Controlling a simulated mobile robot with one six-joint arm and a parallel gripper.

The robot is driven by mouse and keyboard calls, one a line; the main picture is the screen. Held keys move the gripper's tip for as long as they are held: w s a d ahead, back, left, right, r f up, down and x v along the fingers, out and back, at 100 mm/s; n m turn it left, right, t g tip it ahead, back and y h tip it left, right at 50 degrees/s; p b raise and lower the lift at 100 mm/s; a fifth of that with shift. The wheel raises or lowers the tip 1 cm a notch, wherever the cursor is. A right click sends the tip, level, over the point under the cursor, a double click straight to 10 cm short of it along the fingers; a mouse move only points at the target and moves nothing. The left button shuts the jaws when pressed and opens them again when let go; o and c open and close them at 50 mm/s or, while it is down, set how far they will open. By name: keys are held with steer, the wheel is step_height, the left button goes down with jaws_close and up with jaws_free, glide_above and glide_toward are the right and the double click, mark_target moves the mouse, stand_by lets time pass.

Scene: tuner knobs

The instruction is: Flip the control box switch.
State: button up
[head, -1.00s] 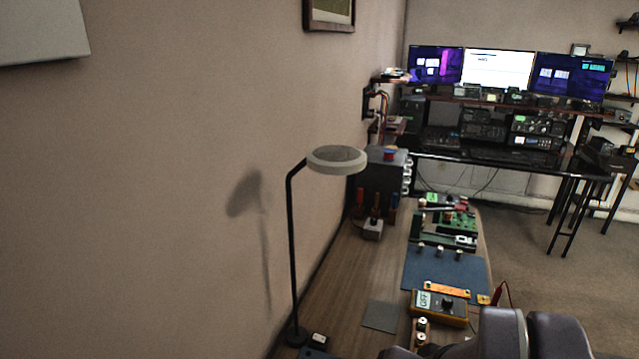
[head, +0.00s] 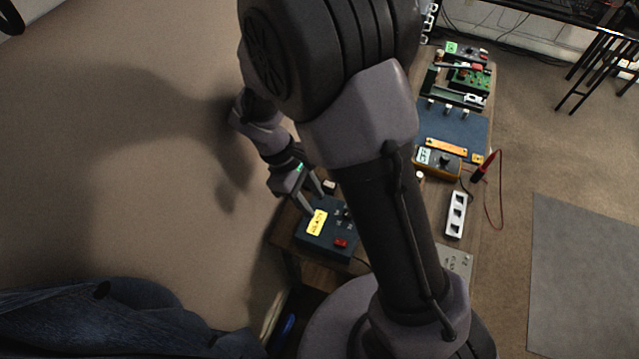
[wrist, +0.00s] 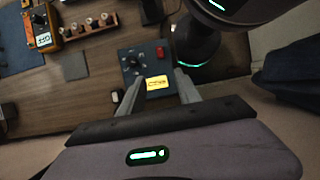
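The control box (head: 335,223) is a dark teal box with a yellow label, black knobs and a red switch (head: 341,243) on its top. It sits at the near end of the bench. The wrist view also shows the box (wrist: 147,60), with the red switch (wrist: 161,52) beyond the label. My gripper (head: 315,202) is open and empty, its fingers pointing down at the label side of the box. In the wrist view my gripper (wrist: 158,78) has its two fingertips on either side of the yellow label. I cannot tell whether they touch the box.
A yellow multimeter (head: 441,161), a white socket strip (head: 456,213) and a blue mat (head: 438,128) lie farther along the bench. The wall is close on the left. A dark blue shape (head: 110,320) fills the lower left. A grey mat (head: 585,270) lies on open floor at right.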

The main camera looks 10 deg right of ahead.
mark_target(340, 242)
steer(key=b+x, duration=0.5)
steer(key=x, duration=1.2)
steer(key=shift+s+f, duration=0.1)
steer(key=shift+f, duration=0.15)
jaws_close()
